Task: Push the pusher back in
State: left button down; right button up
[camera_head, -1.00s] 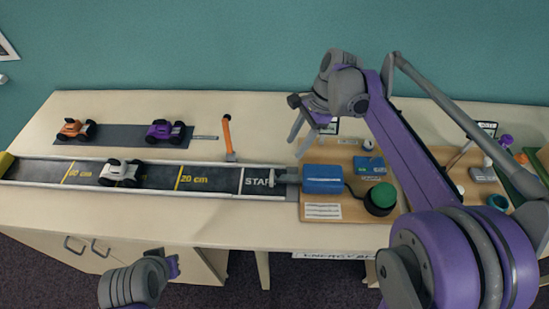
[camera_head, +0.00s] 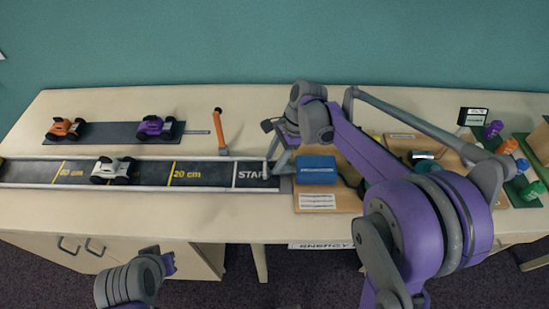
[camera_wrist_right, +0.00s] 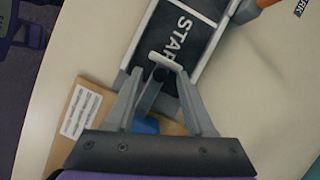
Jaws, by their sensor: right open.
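The pusher (camera_head: 266,170) is a grey rod with a pale cross-bar at its end, sticking out over the START end of the track. In the right wrist view the cross-bar (camera_wrist_right: 167,62) lies across the START edge, between and just past my fingertips. My right gripper (camera_head: 279,162) is open; its fingers (camera_wrist_right: 159,82) stand on either side of the rod, and I cannot tell whether they touch it. The blue launcher box (camera_head: 317,170) behind the pusher is partly hidden by my arm.
The track (camera_head: 215,175) runs left with a white car (camera_head: 112,170) on it. Orange (camera_head: 65,128) and purple (camera_head: 156,127) cars sit on a dark mat behind. An orange post (camera_head: 222,132) stands near START. A wooden board (camera_head: 330,201) carries the launcher.

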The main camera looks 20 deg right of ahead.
grip_shut()
dwell(1.4)
